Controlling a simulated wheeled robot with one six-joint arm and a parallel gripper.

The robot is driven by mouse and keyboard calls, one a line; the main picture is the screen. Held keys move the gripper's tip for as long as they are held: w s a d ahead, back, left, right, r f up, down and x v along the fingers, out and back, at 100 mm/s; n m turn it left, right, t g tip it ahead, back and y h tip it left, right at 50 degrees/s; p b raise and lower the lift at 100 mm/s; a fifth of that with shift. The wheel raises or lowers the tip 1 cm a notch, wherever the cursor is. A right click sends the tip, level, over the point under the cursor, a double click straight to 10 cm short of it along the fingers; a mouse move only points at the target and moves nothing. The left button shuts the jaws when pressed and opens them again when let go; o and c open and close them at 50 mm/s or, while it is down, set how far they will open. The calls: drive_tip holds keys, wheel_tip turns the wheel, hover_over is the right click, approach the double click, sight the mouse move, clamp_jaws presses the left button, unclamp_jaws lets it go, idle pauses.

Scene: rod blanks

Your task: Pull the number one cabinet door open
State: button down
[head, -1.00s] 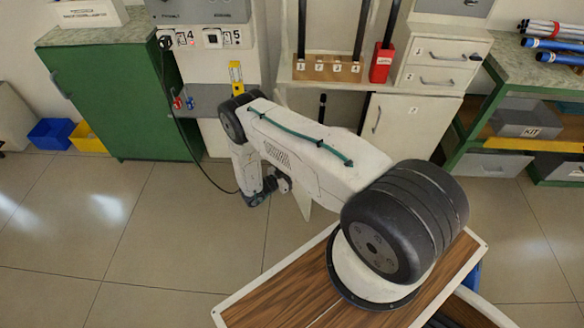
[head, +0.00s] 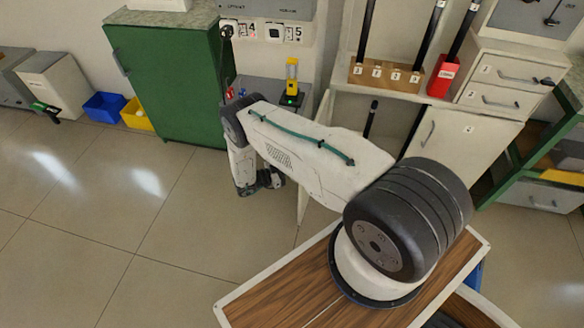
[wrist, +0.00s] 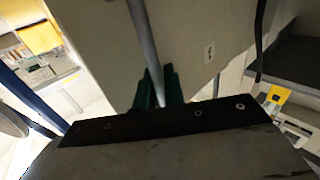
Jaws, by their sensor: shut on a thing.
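In the wrist view, my gripper (wrist: 158,88) has its green fingers closed around a grey bar handle (wrist: 143,35). The handle is on a pale door (wrist: 190,75) with a small label, too small to read surely. In the head view, a thin pale panel (head: 303,205), seen nearly edge-on, stands out from the white cabinet under my arm; it looks like this door, swung open. My arm hides most of it, and the fingers do not show there. The door marked 2 (head: 440,135) is shut on the right.
A green cabinet (head: 170,80) stands at the left, with blue (head: 104,107) and yellow (head: 136,116) bins beside it. A rack of rods (head: 386,76) and a red holder (head: 441,76) are above the white cabinet. The tiled floor (head: 90,200) at left is clear.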

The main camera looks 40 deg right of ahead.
drive_tip(key=shift+w+a+r, duration=0.15)
drive_tip(key=shift+w, duration=0.25)
drive_tip(key=c, duration=1.6)
unclamp_jaws()
drive_tip(key=shift+a, duration=0.2)
drive_tip(key=v, duration=0.7)
drive_tip(key=shift+a, duration=0.45)
